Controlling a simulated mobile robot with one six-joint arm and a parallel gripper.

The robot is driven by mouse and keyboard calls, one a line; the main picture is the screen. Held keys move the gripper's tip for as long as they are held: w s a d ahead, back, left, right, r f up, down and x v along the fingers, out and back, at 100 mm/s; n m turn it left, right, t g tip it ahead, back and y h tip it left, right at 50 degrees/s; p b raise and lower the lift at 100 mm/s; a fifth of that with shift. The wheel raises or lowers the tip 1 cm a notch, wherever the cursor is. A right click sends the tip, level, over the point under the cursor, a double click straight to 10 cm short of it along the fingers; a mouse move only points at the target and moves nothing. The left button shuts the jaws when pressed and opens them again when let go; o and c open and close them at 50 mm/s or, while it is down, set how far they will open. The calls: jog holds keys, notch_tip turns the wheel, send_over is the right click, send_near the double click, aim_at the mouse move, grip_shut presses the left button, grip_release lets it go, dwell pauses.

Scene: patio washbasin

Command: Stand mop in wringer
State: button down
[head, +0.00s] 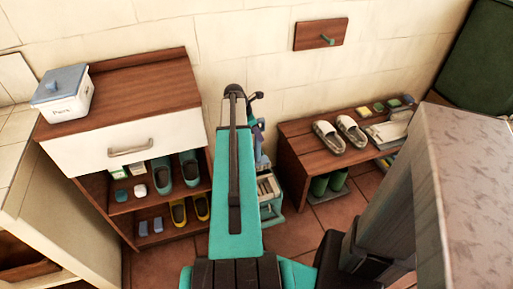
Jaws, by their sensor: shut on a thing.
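My teal arm reaches away through the middle of the view and hides much of what lies behind it. My gripper (258,126) shows only as a small dark part just right of the arm, shut on what appears to be the mop (262,161). Only a narrow light-blue strip of the mop shows, and its lower end is hard to make out. The wringer (270,208), a pale teal bucket with a slatted grey top, stands on the floor below, its left side hidden by my arm. I cannot tell whether the mop touches the wringer.
A wooden cabinet (128,77) with a white drawer, a lidded box (64,95) and shoes on its shelves stands left. A low bench (306,156) with slippers (352,130) and green boots below stands right. A peg board (321,34) hangs on the wall. Some tiled floor (293,236) is clear.

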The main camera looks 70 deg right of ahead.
aim_at(258, 153)
jog(key=shift+w+f+b, duration=0.1)
jog(key=shift+f+b, duration=4.1)
jog(key=shift+f, duration=0.3)
jog(key=shift+f+b, duration=1.8)
jog(key=shift+b, duration=0.3)
jog(key=shift+f+b, duration=0.4)
jog(key=shift+f, duration=4.3)
jog(key=c, duration=1.4)
grip_release()
jog(key=shift+c, duration=0.2)
jog(key=shift+a, duration=0.1)
